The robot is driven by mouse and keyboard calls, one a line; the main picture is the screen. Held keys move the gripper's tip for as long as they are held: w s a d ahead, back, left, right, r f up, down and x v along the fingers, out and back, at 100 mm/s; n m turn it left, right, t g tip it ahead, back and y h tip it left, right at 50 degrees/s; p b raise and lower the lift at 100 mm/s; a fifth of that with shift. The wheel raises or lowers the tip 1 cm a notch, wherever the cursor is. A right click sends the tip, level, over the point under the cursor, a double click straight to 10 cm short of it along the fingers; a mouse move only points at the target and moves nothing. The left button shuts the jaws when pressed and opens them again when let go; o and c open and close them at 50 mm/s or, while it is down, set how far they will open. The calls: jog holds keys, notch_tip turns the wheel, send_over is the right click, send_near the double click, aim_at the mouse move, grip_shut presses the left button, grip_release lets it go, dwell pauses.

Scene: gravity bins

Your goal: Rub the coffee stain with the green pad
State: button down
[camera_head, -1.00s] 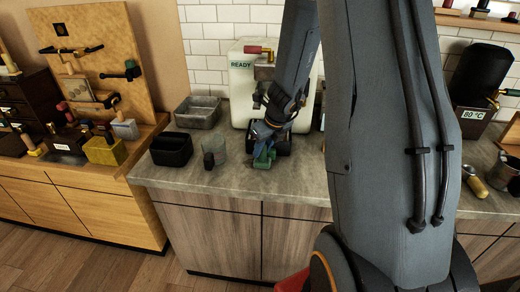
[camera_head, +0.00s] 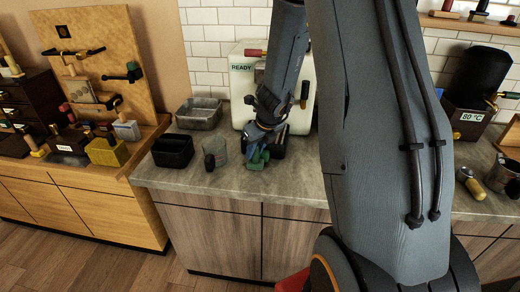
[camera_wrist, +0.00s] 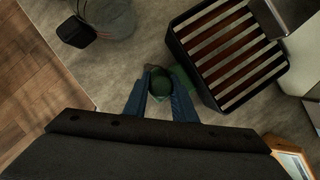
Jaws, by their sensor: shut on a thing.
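My gripper (camera_head: 259,146) is low over the grey counter, in front of the white READY tank, with blue fingers. It is shut on the green pad (camera_head: 257,161), which is at or just above the counter top; I cannot tell if it touches. In the wrist view the fingers (camera_wrist: 160,92) close around a dark green rounded part, and a flat green piece of the pad (camera_wrist: 183,78) shows to the right, beside the slatted tray. I cannot make out the coffee stain in either view; the pad, gripper or arm may hide it.
A black slatted drip tray (camera_wrist: 228,50) stands close right of the gripper in the wrist view. A glass (camera_head: 218,150), a small dark object (camera_head: 209,162), a black bin (camera_head: 172,151) and a metal pan (camera_head: 199,113) are to the left. The white tank (camera_head: 244,90) stands behind.

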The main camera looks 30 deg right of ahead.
jog(key=shift+w+a, duration=0.15)
jog(key=shift+w, duration=0.1)
jog(key=shift+r, duration=0.15)
jog(key=shift+w+a, duration=0.15)
jog(key=shift+w+a+p, duration=0.7)
jog(key=shift+a+p, duration=0.15)
jog(key=shift+a, duration=0.2)
jog(key=shift+s+d, duration=0.1)
jog(key=shift+s+d+f+b, duration=0.25)
jog(key=shift+s+d+b, duration=0.6)
jog(key=shift+d, duration=0.25)
jog(key=shift+d, duration=0.1)
